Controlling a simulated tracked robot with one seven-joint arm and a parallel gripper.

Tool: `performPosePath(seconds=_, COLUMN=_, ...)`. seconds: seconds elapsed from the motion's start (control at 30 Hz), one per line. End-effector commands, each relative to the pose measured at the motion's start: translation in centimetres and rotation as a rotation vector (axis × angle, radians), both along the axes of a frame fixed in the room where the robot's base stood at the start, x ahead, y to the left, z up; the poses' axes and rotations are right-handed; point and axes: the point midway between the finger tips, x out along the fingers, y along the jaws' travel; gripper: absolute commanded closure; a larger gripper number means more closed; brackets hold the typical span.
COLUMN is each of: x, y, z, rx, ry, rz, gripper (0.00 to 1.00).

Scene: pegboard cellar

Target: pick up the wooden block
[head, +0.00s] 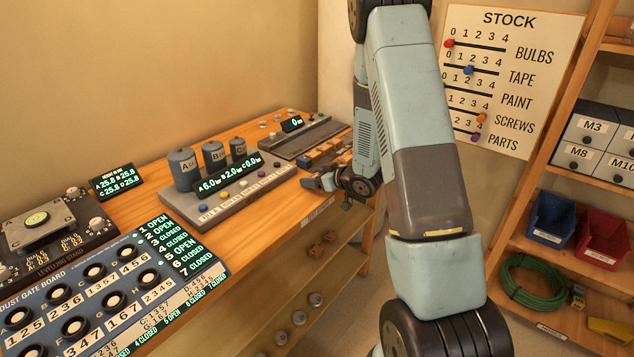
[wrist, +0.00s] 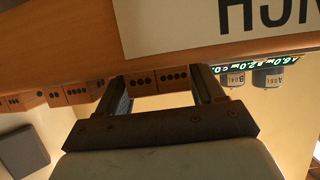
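Several wooden blocks (head: 327,148) sit close together at the far end of the workbench in the head view, partly hidden by my arm. In the wrist view, wooden blocks with black dots on their faces stand in a row; one (wrist: 142,83) and its neighbour (wrist: 174,78) show between my fingers. I cannot tell which single block the task means. My gripper (head: 326,182) is at the bench's front edge, close to the blocks. In the wrist view my gripper (wrist: 162,88) has its fingers apart, with nothing visibly held. The exact gap to the blocks is unclear.
A grey console (head: 228,192) with canisters stands left of my gripper on the workbench (head: 135,213). A dark tray-like device (head: 300,136) lies behind the blocks. Shelving with a blue bin (head: 550,218) is at right.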

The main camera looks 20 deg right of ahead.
Motion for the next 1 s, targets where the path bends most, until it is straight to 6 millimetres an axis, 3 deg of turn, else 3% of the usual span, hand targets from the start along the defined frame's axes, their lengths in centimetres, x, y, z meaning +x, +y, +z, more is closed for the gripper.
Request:
performPosePath(seconds=0.37, x=0.0, y=0.0, z=0.0, rx=0.0, ry=0.0, rz=0.0, gripper=0.69)
performPosePath(seconds=0.73, x=0.0, y=-0.1, z=0.6, rx=0.0, ry=-0.001, rz=-0.001, gripper=0.7)
performPosePath(seconds=1.0, x=-0.5, y=-0.6, z=4.0, rx=0.0, ry=-0.004, rz=-0.005, gripper=0.7)
